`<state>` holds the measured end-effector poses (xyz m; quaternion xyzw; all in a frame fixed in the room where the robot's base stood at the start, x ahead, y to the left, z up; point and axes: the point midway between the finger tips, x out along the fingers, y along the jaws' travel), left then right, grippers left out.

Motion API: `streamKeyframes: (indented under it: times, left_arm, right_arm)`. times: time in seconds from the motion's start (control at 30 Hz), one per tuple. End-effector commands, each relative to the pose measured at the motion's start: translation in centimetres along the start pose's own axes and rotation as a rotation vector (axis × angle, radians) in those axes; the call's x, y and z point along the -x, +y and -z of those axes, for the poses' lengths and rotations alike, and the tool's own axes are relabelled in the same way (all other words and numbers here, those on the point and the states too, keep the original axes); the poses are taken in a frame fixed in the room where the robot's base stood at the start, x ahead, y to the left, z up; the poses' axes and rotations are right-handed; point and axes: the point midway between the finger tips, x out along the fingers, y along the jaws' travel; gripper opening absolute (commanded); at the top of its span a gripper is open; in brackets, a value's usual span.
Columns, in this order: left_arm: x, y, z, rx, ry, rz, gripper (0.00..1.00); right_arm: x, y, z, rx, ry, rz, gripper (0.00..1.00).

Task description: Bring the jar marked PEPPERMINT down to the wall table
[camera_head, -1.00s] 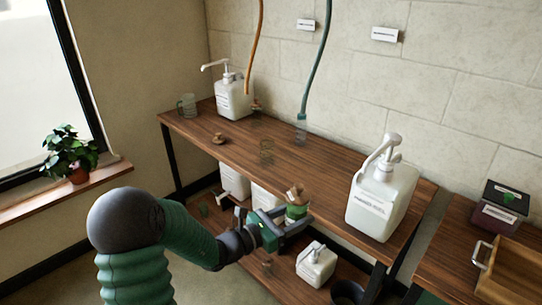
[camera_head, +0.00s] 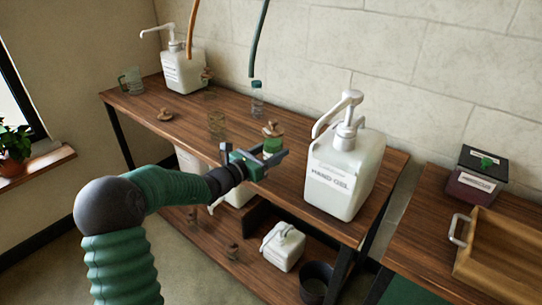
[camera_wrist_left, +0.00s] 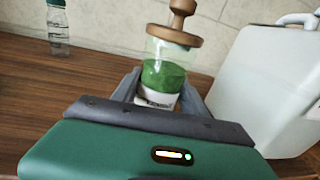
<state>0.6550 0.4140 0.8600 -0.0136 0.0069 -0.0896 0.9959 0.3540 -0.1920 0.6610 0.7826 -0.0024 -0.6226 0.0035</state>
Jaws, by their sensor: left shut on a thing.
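A small glass jar (camera_head: 272,141) with a wooden knobbed lid, green contents and a white label is held upright in my left gripper (camera_head: 277,155). The label's words are too small to read. In the left wrist view the gripper (camera_wrist_left: 165,98) is shut around the lower part of the jar (camera_wrist_left: 165,72), over the wooden wall table (camera_wrist_left: 22,85). My right gripper is not in view.
A large white hand gel pump bucket (camera_head: 342,180) stands right of the jar. Two hoses hang above. A side table (camera_head: 415,240) holds a wooden tray (camera_head: 500,245).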

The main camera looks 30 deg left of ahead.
Motion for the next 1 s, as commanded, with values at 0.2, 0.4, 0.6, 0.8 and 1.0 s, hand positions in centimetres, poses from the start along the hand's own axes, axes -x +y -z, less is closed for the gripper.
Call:
streamKeyframes:
  times: [0.2, 0.4, 0.6, 0.8, 1.0]
  left_arm:
    - [-2.4, 1.7, 0.0, -0.002, -0.004, 0.002, 0.00]
    - [-2.5, 2.0, 3.8, 0.001, -0.002, 0.001, 0.00]
    - [-2.5, 2.0, 3.6, 0.000, -0.001, 0.001, 0.00]
    - [-2.5, 1.9, 3.7, -0.001, 0.001, 0.001, 0.73]
    - [-2.5, 2.0, 3.7, 0.000, 0.000, 0.001, 0.73]
  right_arm:
    - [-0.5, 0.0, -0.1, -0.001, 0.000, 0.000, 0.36]
    - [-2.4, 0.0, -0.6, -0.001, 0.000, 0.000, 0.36]
    - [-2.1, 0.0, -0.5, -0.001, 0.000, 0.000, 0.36]
    - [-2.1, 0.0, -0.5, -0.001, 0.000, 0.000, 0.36]
    - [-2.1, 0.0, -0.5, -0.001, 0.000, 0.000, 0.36]
